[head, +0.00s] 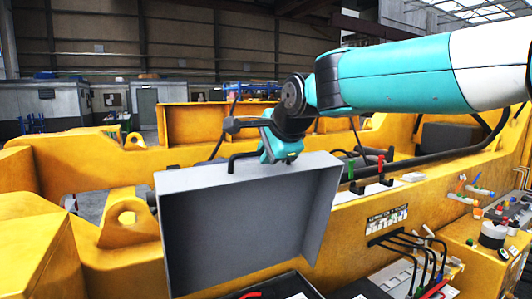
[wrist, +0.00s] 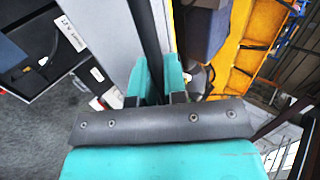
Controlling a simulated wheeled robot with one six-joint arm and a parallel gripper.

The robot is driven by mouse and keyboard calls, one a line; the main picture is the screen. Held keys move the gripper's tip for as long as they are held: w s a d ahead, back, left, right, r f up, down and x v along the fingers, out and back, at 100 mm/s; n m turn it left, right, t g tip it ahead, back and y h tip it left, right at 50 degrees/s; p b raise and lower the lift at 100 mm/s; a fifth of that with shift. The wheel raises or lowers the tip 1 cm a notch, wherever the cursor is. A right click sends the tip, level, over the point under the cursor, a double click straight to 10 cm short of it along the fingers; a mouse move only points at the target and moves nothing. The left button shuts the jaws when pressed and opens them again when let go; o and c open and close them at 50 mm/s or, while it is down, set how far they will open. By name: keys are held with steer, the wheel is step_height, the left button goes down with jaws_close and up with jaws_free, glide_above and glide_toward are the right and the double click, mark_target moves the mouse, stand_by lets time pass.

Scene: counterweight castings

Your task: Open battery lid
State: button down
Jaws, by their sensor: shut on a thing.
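The battery lid (head: 250,225) is a grey tray-like panel, raised steeply with its dark hollow inside facing me in the head view. A black bar handle (head: 236,156) is on its upper edge. My teal gripper (head: 272,155) is at that edge, shut on the handle. In the wrist view the black bar (wrist: 150,40) runs between the two teal fingers (wrist: 155,75). The open battery box (head: 278,286) shows below the lid at the bottom edge of the head view; most of it is cut off.
Yellow castings (head: 110,170) surround the lid on both sides and behind. Red and green terminals (head: 380,165) stand behind the lid's right side.

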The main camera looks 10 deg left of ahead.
steer(key=shift+w+d, duration=0.15)
steer(key=shift+w, duration=0.05)
steer(key=c, duration=1.2)
jaws_free()
steer(key=shift+d, duration=0.1)
steer(key=shift+s, duration=0.1)
steer(key=shift+s+r, duration=0.1)
steer(key=b+v, duration=0.7)
steer(key=v, duration=1)
steer(key=s+d+f+n+g+h+b, duration=0.1)
steer(key=d+f+n+b, duration=0.15)
steer(key=f, duration=0.45)
steer(key=s+d+f+n+g+b, duration=0.1)
steer(key=s+d+f+n+b, duration=0.15)
steer(key=f, duration=0.55)
steer(key=s+d+f+n+g+b, duration=0.2)
steer(key=s+f+n, duration=0.2)
steer(key=s+f, duration=0.3)
steer(key=s+d+f+n+g+b, duration=0.2)
steer(key=s+f+n, duration=0.3)
steer(key=f, duration=0.8)
steer(key=s+d+f+n+g+b, duration=0.2)
steer(key=s+d+f+n+b, duration=0.1)
steer(key=s+f, duration=0.5)
steer(key=shift+s+d+f+n, duration=0.4)
steer(key=shift+d+f+n, duration=0.35)
steer(key=shift+f, duration=0.2)
